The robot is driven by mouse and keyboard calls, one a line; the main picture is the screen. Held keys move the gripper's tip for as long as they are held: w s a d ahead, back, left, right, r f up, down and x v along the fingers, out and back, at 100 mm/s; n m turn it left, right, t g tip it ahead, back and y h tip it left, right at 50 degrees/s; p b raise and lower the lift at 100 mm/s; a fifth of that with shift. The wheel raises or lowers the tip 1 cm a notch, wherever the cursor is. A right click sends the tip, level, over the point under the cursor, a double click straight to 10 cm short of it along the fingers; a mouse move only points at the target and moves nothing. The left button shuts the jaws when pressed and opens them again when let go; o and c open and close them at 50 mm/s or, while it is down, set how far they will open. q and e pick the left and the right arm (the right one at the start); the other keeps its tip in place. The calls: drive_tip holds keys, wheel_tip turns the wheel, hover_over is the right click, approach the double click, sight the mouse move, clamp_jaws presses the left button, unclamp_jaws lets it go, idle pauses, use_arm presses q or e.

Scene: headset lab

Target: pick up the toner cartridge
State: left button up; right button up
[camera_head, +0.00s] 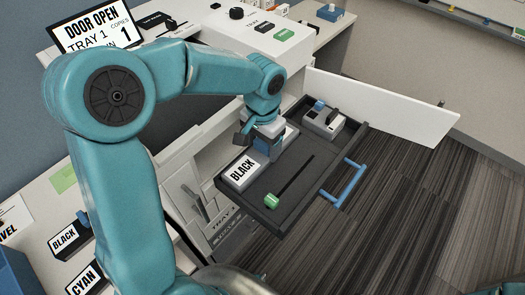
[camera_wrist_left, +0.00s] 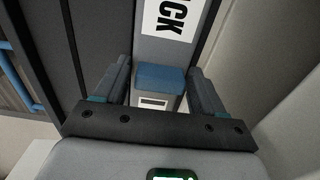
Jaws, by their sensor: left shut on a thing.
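The toner cartridge (camera_head: 243,170) is a grey block with a white label reading BLACK, at the left side of the open dark drawer (camera_head: 287,214). My left gripper (camera_head: 265,140) reaches down over its far end and hides part of it. In the left wrist view, the cartridge (camera_wrist_left: 150,52) runs away between the two fingers, and its blue grip (camera_wrist_left: 160,78) sits between them. The left gripper (camera_wrist_left: 160,92) is shut on the cartridge at this grip. I cannot tell whether the cartridge is clear of the drawer floor. My right gripper is not in view.
A black rod with a green end (camera_head: 272,201) and a grey block with a blue tab (camera_head: 323,122) lie in the drawer. A blue handle (camera_head: 344,184) is on its front. A white door panel (camera_head: 385,107) stands open behind. BLACK and CYAN boxes (camera_head: 68,240) stand on the left counter.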

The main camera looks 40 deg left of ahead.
use_arm(q)
drive_tip(key=shift+r, duration=0.1)
wheel_tip(320, 180, up, 20)
drive_tip(key=p, duration=0.1)
drive_tip(key=shift+p, duration=0.4)
drive_tip(key=shift+s, duration=0.15)
